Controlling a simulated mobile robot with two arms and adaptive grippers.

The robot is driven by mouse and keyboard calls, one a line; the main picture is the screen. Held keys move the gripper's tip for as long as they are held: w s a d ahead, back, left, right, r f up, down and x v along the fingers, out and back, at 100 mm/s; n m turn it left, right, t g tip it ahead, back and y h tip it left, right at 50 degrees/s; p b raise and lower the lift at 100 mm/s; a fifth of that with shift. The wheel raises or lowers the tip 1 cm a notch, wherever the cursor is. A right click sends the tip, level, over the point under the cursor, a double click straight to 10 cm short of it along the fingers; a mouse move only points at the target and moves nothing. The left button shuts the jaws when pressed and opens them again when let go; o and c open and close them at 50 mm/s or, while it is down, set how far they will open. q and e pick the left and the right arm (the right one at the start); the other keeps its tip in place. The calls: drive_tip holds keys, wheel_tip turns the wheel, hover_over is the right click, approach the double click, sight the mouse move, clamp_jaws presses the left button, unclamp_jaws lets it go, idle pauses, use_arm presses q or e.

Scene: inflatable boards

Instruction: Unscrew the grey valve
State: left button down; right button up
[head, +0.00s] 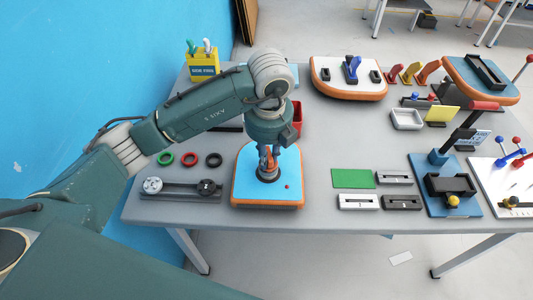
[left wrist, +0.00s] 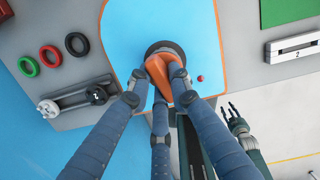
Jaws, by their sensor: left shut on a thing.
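A dark grey round valve (head: 267,178) sits on a blue-topped board with an orange rim (head: 251,206). It shows as a grey ring in the left wrist view (left wrist: 158,47). An orange piece (left wrist: 172,82) stands upright over the ring; I cannot tell how deep it sits in it. My left gripper (left wrist: 160,100) points down from above with its blue-grey fingers shut around the orange piece. In the head view the left gripper (head: 269,160) hides part of the valve. My right gripper (left wrist: 230,113) shows small in the left wrist view, low and apart, with its fingers spread.
A small red knob (left wrist: 200,78) is on the board beside the valve. Left lie green, red and black rings (head: 190,159) and a rail with round knobs (head: 180,188). Right are a green plate (head: 353,178) and grey blocks (head: 358,202). The yellow box (head: 203,69) stands behind.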

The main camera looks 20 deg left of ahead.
use_arm(q)
drive_tip(key=shift+s+f, duration=0.1)
drive_tip(key=shift+n, duration=1.8)
drive_tip(key=shift+p, duration=0.3)
drive_tip(key=shift+s+d+n+g+y+p, duration=0.15)
drive_tip(key=shift+n+g+y+p, duration=0.2)
drive_tip(key=shift+n, duration=0.85)
drive_tip(key=shift+f+n, duration=0.1)
drive_tip(key=shift+n, duration=0.4)
